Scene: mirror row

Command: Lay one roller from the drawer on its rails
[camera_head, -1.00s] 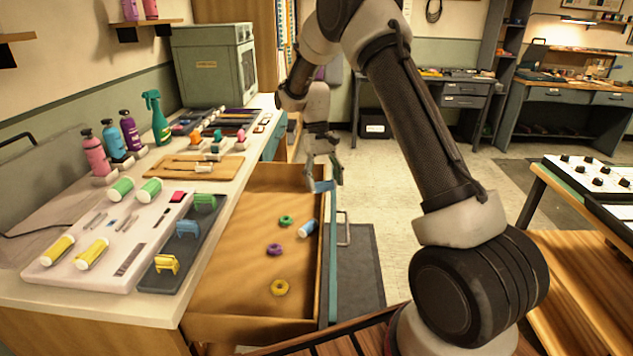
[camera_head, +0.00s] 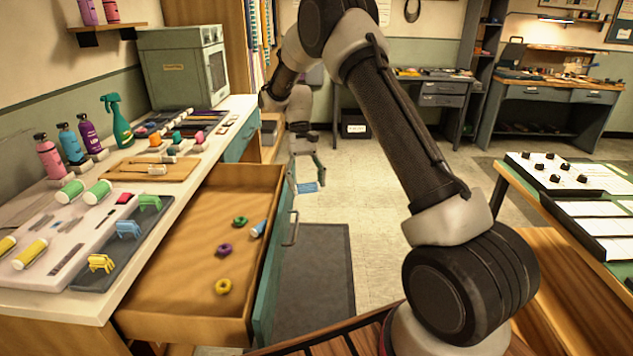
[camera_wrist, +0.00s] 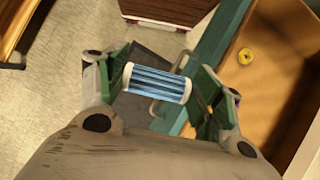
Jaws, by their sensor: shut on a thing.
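My gripper (camera_head: 307,180) is shut on a blue roller (camera_wrist: 157,83) with white ends, held crosswise between the fingertips; it also shows in the head view (camera_head: 307,187). It hangs in the air just outside the open drawer's front. On the counter, a pale board (camera_head: 52,250) carries two green rollers (camera_head: 97,192) and two yellow ones (camera_head: 30,254). Beside it, a dark mat (camera_head: 125,257) bears a green stand (camera_head: 150,202), a blue stand (camera_head: 128,228) and a yellow stand (camera_head: 101,263), all apparently empty.
A green ring (camera_head: 240,221), a purple ring (camera_head: 224,249) and a yellow ring (camera_head: 223,286) lie in the drawer. Bottles (camera_head: 70,144) and a wooden board (camera_head: 140,170) stand farther back on the counter.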

